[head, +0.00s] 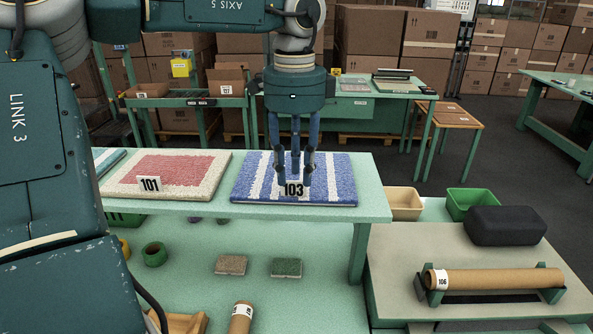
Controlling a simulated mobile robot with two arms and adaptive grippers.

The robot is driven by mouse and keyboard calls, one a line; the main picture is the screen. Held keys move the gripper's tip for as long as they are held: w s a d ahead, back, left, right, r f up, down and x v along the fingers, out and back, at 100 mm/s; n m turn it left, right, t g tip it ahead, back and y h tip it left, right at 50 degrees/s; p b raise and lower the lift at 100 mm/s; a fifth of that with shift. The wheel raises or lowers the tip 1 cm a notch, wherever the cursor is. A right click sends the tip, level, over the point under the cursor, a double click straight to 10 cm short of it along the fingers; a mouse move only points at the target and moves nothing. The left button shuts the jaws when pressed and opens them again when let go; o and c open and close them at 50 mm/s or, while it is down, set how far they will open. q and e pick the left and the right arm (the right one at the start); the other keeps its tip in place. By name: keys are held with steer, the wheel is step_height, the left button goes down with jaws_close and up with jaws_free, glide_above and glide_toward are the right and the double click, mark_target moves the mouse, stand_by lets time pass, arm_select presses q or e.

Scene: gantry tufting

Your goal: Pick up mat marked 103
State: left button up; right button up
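The mat marked 103 (335,185) is blue with white stripes. It lies flat on a raised green shelf (375,207), with its number label at the front edge. I cannot tell whether the fingertips touch the mat. My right gripper is not in view.
Mat 101 (120,183), cream with a red centre, lies left of mat 103. Below are two small brushes or pads (286,268) and a green tape roll (154,254). At right are a cardboard tube marked 106 (490,279), a black case (505,226) and two bins (470,202).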

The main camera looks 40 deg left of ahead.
mark_target(293, 196)
arm_select(q)
steer(key=shift+a+f+p, duration=0.2)
steer(key=shift+f+p, duration=0.2)
steer(key=shift+f, duration=1.15)
jaws_close()
steer(key=shift+r, duration=0.2)
